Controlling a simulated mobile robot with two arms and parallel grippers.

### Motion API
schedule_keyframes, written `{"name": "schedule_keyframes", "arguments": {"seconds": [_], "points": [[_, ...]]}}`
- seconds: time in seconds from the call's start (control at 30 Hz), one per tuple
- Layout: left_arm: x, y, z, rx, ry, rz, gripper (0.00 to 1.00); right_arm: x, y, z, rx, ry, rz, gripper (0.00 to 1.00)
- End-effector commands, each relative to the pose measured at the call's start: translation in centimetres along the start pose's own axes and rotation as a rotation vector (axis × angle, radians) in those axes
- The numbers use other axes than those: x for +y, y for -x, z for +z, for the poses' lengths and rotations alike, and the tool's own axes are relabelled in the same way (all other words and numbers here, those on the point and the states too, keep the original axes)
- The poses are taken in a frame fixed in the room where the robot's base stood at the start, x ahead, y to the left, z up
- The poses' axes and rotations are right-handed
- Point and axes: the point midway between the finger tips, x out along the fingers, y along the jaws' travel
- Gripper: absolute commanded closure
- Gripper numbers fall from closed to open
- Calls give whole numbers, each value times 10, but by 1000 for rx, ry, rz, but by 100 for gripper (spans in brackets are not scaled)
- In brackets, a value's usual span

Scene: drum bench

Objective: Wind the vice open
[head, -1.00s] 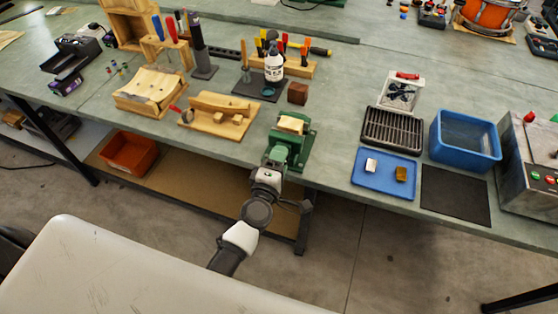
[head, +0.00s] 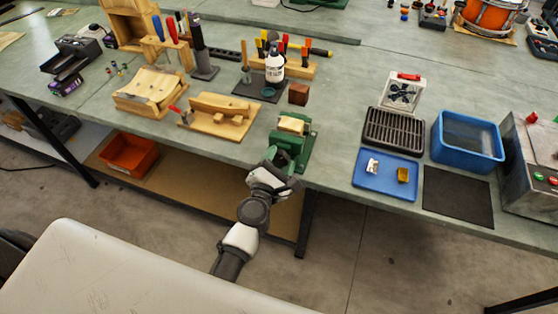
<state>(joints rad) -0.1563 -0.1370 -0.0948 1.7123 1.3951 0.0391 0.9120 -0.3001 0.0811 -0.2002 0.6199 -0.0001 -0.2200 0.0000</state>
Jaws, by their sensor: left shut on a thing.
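The green vice (head: 301,145) is fixed at the front edge of the bench, with a pale wooden block (head: 291,125) at its jaws. My left gripper (head: 274,166) is at the front of the vice, below the bench edge, and shut on the vice handle. The handle itself is hidden by the gripper, and how far the jaws stand apart is too small to tell. My right gripper is not in view.
A blue tray (head: 374,182) with two small pieces, a black grille (head: 393,131) and a blue bin (head: 466,155) stand to the right. Wooden fixtures (head: 222,120) and a dark red block (head: 298,94) lie to the left and behind. An orange bin (head: 128,167) sits on the lower shelf.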

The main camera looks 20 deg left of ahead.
Motion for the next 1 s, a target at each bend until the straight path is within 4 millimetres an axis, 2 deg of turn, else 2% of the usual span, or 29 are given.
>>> {"name": "schedule_keyframes", "arguments": {"seconds": [0.33, 0.9, 0.93, 1.0], "points": [[3, -2, 3, -6, 149, 5, 70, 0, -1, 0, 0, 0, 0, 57], [4, -2, 4, -8, 176, 7, 70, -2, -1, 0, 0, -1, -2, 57], [4, -2, 4, -8, 176, 7, 42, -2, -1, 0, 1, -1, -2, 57], [4, -2, 4, -7, 176, 7, 31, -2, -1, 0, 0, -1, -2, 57]]}}
